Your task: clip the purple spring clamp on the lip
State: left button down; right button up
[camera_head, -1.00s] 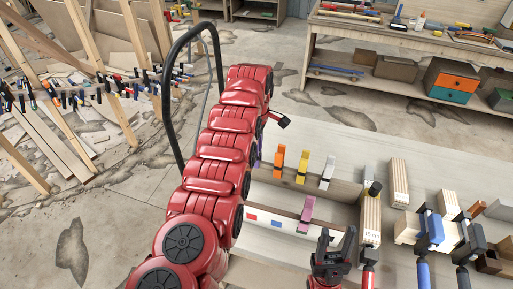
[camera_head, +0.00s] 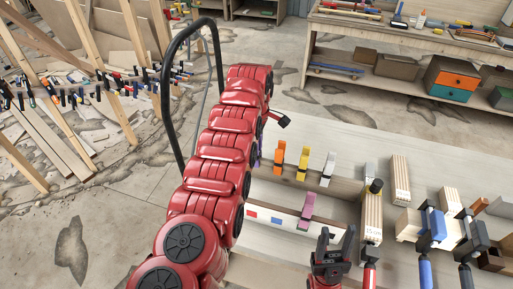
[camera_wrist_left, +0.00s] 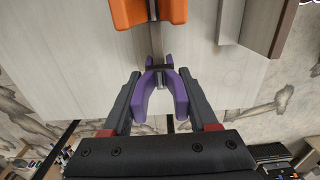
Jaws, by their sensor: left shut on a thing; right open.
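The purple spring clamp (camera_wrist_left: 161,92) is between the fingers of my left gripper (camera_wrist_left: 155,108) in the left wrist view. The fingers are shut on its two handles, and its dark pivot and nose point away from the gripper. In the head view my red left arm hides most of it; only a purple sliver (camera_head: 258,152) shows. A pale strip with red and blue marks (camera_head: 276,220) may be the lip, and a pink clamp (camera_head: 307,207) stands at it. I cannot tell whether the purple clamp touches any edge. My right gripper (camera_head: 333,247) is open and empty.
Orange (camera_head: 279,155), yellow (camera_head: 302,164) and white (camera_head: 328,170) clamps stand in a row close to my left arm. The orange one (camera_wrist_left: 148,12) is just ahead in the wrist view. Wood blocks (camera_head: 371,215) and bar clamps (camera_head: 432,228) crowd the right side.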

pick_arm(q)
jog(key=shift+f+b, duration=0.35)
jog(key=shift+f, duration=0.15)
jog(key=shift+c, duration=0.5)
grip_release()
notch_tip(320, 180, up, 6)
jog(key=shift+w+a+f+b, duration=0.1)
jog(key=shift+f+b, duration=0.1)
jog(key=shift+b, duration=0.45)
notch_tip(320, 180, up, 12)
jog(key=p, duration=1.1)
jog(key=shift+p, duration=0.35)
jog(key=shift+f, duration=0.15)
